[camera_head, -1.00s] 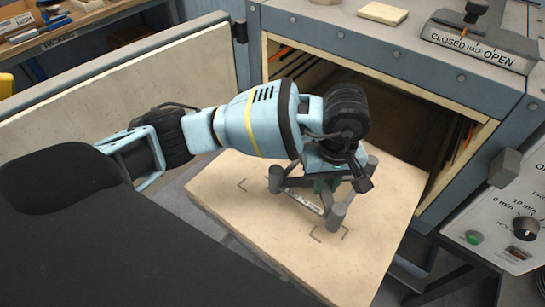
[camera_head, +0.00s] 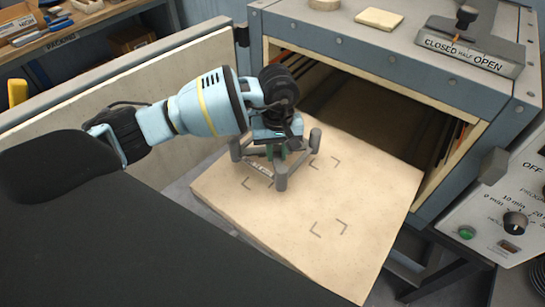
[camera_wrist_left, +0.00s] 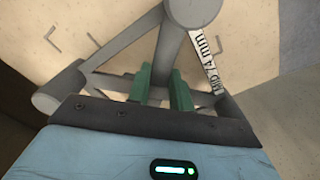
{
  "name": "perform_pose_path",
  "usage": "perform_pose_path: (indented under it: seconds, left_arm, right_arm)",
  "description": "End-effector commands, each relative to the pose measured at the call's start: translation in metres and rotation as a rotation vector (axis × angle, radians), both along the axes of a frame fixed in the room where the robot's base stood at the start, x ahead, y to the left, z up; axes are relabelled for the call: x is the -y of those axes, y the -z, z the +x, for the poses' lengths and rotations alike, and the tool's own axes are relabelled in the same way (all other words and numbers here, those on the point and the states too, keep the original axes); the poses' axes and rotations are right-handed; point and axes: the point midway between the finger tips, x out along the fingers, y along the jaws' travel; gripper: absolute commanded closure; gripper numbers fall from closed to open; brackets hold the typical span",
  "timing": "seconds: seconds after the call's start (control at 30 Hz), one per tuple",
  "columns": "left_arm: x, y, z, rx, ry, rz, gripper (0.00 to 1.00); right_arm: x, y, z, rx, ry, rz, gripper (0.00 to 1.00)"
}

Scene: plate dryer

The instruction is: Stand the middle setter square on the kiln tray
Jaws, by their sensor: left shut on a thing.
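The middle setter (camera_head: 281,178) is a grey frame with round legs, over the left part of the pale kiln tray (camera_head: 375,205). Its white label reads "MID 74 mm" in the left wrist view (camera_wrist_left: 205,62). My left gripper (camera_head: 279,152) is above the setter, with its green fingers (camera_wrist_left: 161,88) shut on a bar of it. In the head view the setter looks turned relative to the dark corner marks (camera_head: 328,228) on the tray. I cannot tell whether its legs touch the tray. My right gripper is not in view.
The kiln opening (camera_head: 385,110) is behind the tray, with its pale-lined door (camera_head: 120,100) swung to the left. A control panel (camera_head: 505,215) stands at the right, and a lever sign (camera_head: 470,48) is on top. The front and right of the tray are clear.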

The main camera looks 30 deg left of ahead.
Motion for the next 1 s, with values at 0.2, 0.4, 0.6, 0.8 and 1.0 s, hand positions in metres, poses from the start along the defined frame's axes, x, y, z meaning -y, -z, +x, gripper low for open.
perform_pose_path:
  seconds: [0.2,0.4,0.6,0.8,1.0]
  left_arm:
    - [-0.012,0.009,0.003,0.001,-0.002,0.000,1.00]
    - [-0.012,0.033,0.003,0.003,-0.002,0.000,1.00]
    - [-0.012,0.035,0.003,0.004,-0.001,0.000,1.00]
    - [-0.012,0.039,0.003,0.001,-0.001,0.001,0.77]
    - [-0.012,0.038,0.003,0.001,-0.001,0.001,0.57]
  right_arm:
    - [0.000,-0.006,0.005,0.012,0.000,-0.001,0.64]
    - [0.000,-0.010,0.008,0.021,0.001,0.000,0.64]
    - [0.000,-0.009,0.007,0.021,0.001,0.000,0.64]
    - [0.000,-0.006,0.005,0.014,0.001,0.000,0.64]
    - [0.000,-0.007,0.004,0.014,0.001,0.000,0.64]
